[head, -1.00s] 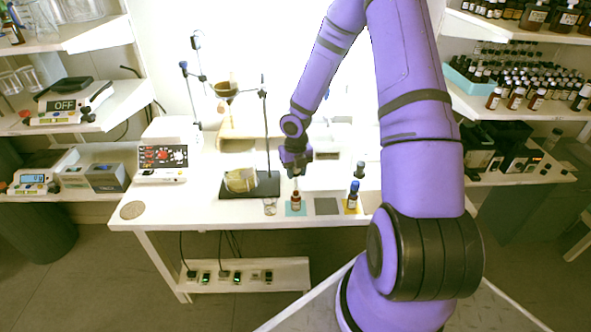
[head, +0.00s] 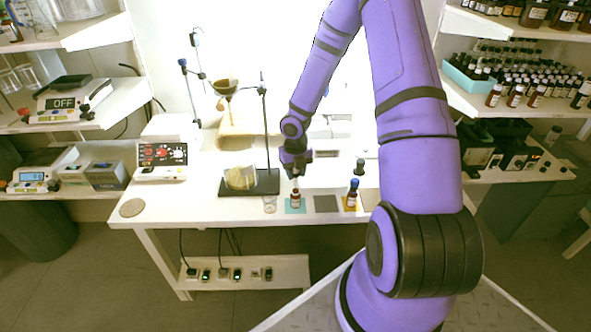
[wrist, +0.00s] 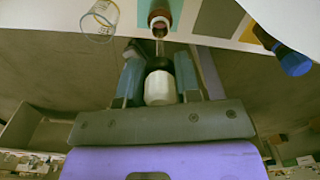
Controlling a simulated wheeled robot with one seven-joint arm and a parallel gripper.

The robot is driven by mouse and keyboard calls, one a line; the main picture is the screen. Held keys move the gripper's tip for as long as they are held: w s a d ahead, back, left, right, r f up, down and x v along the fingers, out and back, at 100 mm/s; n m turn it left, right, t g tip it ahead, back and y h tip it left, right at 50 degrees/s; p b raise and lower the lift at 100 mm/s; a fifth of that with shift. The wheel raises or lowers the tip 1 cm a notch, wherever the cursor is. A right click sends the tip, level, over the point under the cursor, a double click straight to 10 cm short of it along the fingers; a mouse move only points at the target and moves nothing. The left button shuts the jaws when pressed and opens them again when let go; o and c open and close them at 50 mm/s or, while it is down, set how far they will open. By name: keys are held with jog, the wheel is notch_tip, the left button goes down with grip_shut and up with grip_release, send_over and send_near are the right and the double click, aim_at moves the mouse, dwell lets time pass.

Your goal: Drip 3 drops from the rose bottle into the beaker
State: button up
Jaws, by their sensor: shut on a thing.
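A small brown bottle (head: 296,200) with a pale label stands uncapped on a teal mat (head: 287,210); its open mouth shows in the wrist view (wrist: 160,20). I cannot read its label. My gripper (head: 295,168) is shut on a dropper with a white and black top (wrist: 159,88). The dropper's glass tube (wrist: 159,46) points at the bottle's mouth; whether the tip is inside is unclear. The small clear glass beaker (head: 270,204) stands just left of the bottle, and also shows in the wrist view (wrist: 101,18).
A blue-topped bottle (head: 352,194) stands on a yellow mat to the right, past an empty grey mat (head: 326,204). A dark-capped bottle (head: 360,167) stands behind. The table's front edge is close.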

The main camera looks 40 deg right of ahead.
jog(key=shift+f, duration=3.3)
jog(key=o, duration=0.3)
dwell(0.7)
jog(key=shift+r, duration=4.4)
